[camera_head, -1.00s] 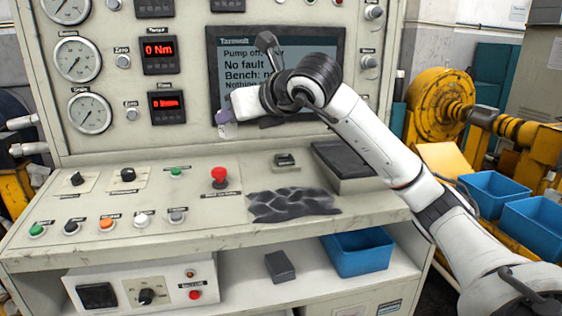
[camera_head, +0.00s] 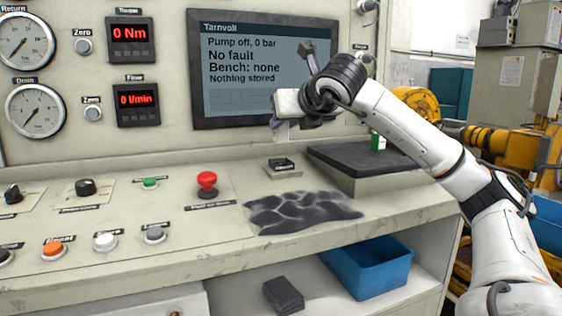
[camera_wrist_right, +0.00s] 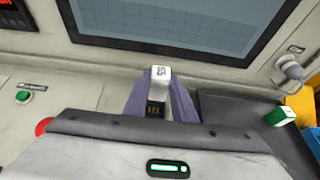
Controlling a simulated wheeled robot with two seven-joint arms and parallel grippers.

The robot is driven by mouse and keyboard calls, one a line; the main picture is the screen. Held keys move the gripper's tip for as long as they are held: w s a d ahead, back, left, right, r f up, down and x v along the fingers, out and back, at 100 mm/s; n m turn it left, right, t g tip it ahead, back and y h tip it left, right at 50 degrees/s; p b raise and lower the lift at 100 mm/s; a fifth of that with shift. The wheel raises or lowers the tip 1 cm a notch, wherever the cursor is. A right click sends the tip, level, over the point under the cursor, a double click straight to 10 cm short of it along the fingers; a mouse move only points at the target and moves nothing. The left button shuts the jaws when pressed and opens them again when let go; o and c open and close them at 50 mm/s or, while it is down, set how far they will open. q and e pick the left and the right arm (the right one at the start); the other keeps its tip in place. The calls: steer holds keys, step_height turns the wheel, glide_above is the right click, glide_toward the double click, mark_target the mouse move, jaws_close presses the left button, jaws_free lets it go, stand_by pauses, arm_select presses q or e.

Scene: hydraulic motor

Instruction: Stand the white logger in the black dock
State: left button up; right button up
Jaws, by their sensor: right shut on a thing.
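My right gripper (camera_head: 281,122) is shut on the white logger (camera_head: 283,132), which shows as a small pale piece below the fingers. In the right wrist view the white logger (camera_wrist_right: 160,71) stands between the two purple fingers (camera_wrist_right: 160,100), with dark and gold contacts on its near side. The small black dock (camera_head: 282,164) sits on a light base on the console. The gripper and logger are above it and apart from it in the head view. I cannot make out the dock in the right wrist view. My left gripper is not in view.
A dark raised pad (camera_head: 350,160) with a green-and-white block (camera_head: 377,142) is right of the dock. A dark patterned mat (camera_head: 303,211) lies in front, and a red stop button (camera_head: 207,184) is at left. The screen panel (camera_head: 262,75) stands behind. A blue bin (camera_head: 368,266) is below.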

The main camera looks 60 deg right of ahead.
steer(key=shift+f+b, duration=0.9)
steer(key=shift+f, duration=1.7)
steer(key=shift+w+f, duration=0.1)
steer(key=o, duration=1.1)
steer(key=shift+c, duration=0.2)
steer(key=shift+r, duration=0.3)
steer(key=v, duration=1.2)
steer(key=shift+f+b, duration=0.25)
steer(key=shift+b, duration=0.05)
